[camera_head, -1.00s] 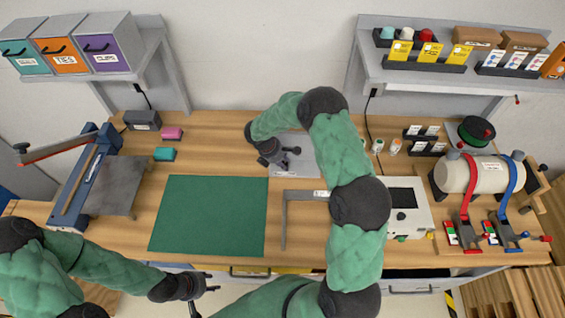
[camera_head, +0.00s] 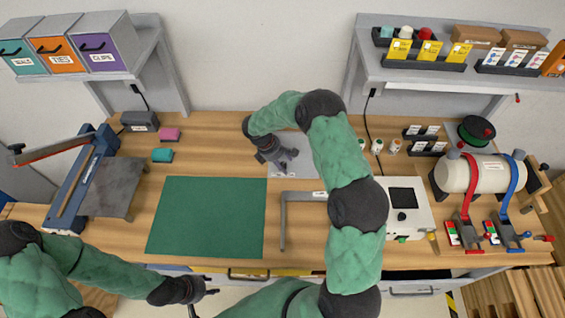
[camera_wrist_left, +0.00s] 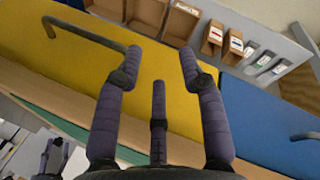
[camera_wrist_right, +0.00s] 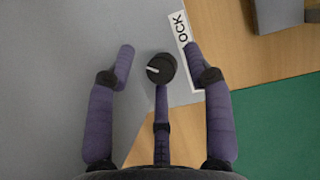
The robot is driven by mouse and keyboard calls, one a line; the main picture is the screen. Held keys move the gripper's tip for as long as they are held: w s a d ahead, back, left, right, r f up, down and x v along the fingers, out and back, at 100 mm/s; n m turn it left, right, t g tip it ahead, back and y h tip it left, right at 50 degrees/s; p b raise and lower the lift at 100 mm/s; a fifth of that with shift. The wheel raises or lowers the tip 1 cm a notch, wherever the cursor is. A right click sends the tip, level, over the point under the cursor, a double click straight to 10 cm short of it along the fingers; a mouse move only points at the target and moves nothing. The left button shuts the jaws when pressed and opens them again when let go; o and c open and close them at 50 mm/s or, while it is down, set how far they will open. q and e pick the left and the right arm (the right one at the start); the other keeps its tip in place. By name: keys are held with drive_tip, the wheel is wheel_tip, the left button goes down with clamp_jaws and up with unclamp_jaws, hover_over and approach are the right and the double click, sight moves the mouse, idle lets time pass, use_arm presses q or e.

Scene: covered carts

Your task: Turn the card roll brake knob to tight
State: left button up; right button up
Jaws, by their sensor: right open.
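A round black knob (camera_wrist_right: 160,68) with a white pointer line toward the left shows in the right wrist view. It stands on a grey surface beside a white label ending in "OCK" (camera_wrist_right: 182,42). My right gripper (camera_wrist_right: 163,62) is open, with a finger on either side of the knob and a visible gap to each. In the head view my right gripper (camera_head: 281,161) is low over the grey plate (camera_head: 296,143), and its fingers hide the knob. My left gripper (camera_head: 207,287) is empty and its fingers are spread at the table's front edge; the left wrist view shows them too (camera_wrist_left: 159,52).
A green mat (camera_head: 208,217) and a grey angle bar (camera_head: 283,225) lie near the plate. A white box with a dark screen (camera_head: 403,196) stands right of my right arm. A pale cylinder with red and blue straps (camera_head: 488,177) is at far right. A yellow drawer (camera_wrist_left: 75,55) faces my left gripper.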

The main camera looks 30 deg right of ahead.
drive_tip(key=v, duration=1.1)
drive_tip(key=shift+r, duration=0.45)
